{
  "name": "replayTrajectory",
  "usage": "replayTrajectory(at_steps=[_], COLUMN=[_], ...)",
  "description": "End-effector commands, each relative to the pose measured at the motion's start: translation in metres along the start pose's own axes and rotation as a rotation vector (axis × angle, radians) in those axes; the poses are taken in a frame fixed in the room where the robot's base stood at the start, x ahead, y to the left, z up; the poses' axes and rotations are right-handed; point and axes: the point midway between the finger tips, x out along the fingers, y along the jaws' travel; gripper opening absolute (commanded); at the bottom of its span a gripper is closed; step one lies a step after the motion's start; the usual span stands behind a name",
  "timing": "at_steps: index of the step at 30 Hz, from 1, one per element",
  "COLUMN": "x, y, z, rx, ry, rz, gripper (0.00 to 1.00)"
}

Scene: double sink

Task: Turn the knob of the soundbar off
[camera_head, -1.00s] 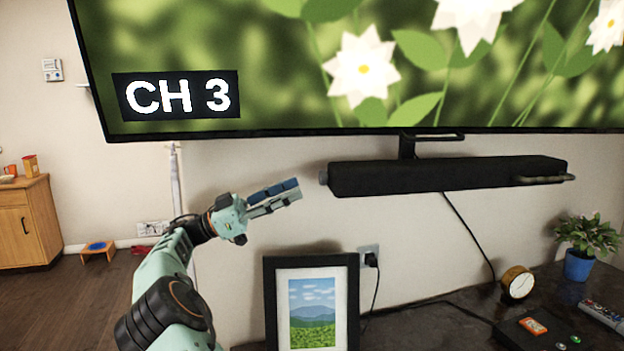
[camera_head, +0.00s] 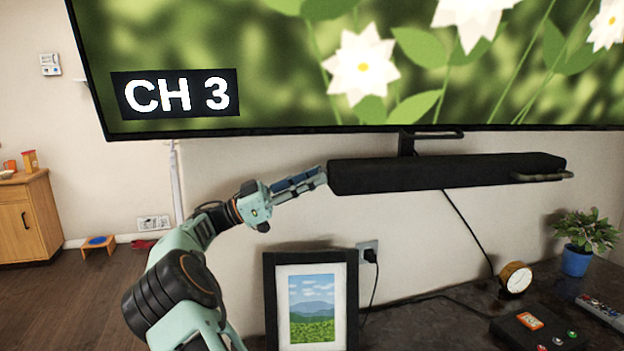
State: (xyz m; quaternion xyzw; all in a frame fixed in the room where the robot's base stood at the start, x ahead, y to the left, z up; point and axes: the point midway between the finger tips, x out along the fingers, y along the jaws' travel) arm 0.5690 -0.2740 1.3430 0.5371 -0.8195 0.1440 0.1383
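The soundbar (camera_head: 445,174) is a long black bar mounted on the wall under the television. In the head view its left end is where a small grey knob showed earlier. My gripper (camera_head: 322,177) is at that left end, with its fingertips at or around the knob. The fingers hide the knob now. I cannot tell whether the fingers touch it or are closed on it.
The television (camera_head: 350,70) shows "CH 3" just above. A framed picture (camera_head: 312,255) stands on the dark table (camera_head: 420,322) below my gripper. A plant pot (camera_head: 576,261), a clock (camera_head: 515,277) and a button box (camera_head: 540,328) are at the right.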

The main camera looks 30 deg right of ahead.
Motion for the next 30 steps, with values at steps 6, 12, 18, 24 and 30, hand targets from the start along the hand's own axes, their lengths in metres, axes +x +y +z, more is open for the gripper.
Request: replayTrajectory(at_steps=[6,12,18,24,30], x=[-0.0003,-0.0012,-0.0020,-0.0019,-0.0010], y=[0.0003,0.0007,0.0021,0.0031,0.0038], z=[0.0001,0.0010,0.0024,0.0028,0.0010], rx=[-0.002,-0.033,-0.128,-0.284,-0.460], ry=[0.000,-0.001,-0.002,-0.002,-0.002], rz=[0.000,-0.014,-0.054,-0.119,-0.192], gripper=[0.01,0.01,0.01,0.01,0.01])
